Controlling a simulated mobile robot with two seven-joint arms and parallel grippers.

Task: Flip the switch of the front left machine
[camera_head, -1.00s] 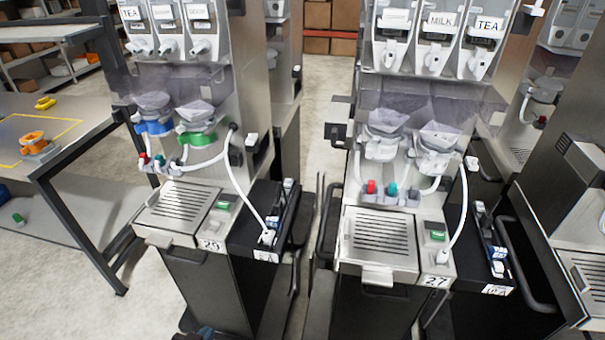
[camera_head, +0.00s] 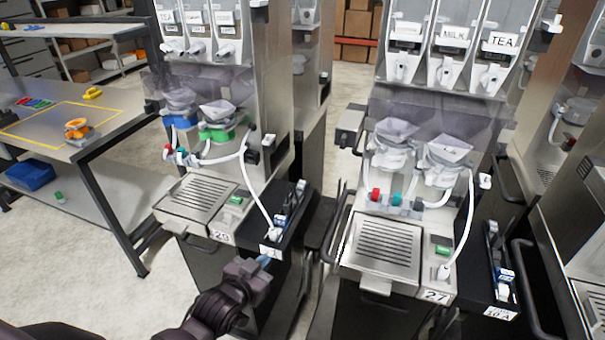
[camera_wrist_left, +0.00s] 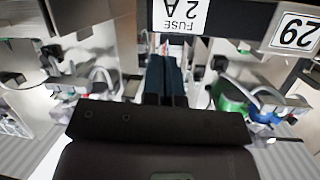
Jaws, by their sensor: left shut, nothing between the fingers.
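The front left machine (camera_head: 200,205), numbered 29, stands left of centre in the head view. It has a green rocker (camera_head: 235,200) beside its drip tray. A black side box (camera_head: 262,238) with blue and white parts (camera_head: 284,216) is on its right. My left gripper (camera_head: 265,261) is shut and empty, just in front of and below that box, by its label. In the left wrist view the picture is upside down; the closed fingers (camera_wrist_left: 166,82) point toward the "FUSE 2 A" label (camera_wrist_left: 180,14), with the 29 plate (camera_wrist_left: 297,36) beside it. I cannot tell whether they touch anything.
Machine 27 (camera_head: 385,245) stands to the right with its own side box (camera_head: 490,275). A table (camera_head: 60,115) with an orange item (camera_head: 77,129) is at left. A narrow gap separates the machines.

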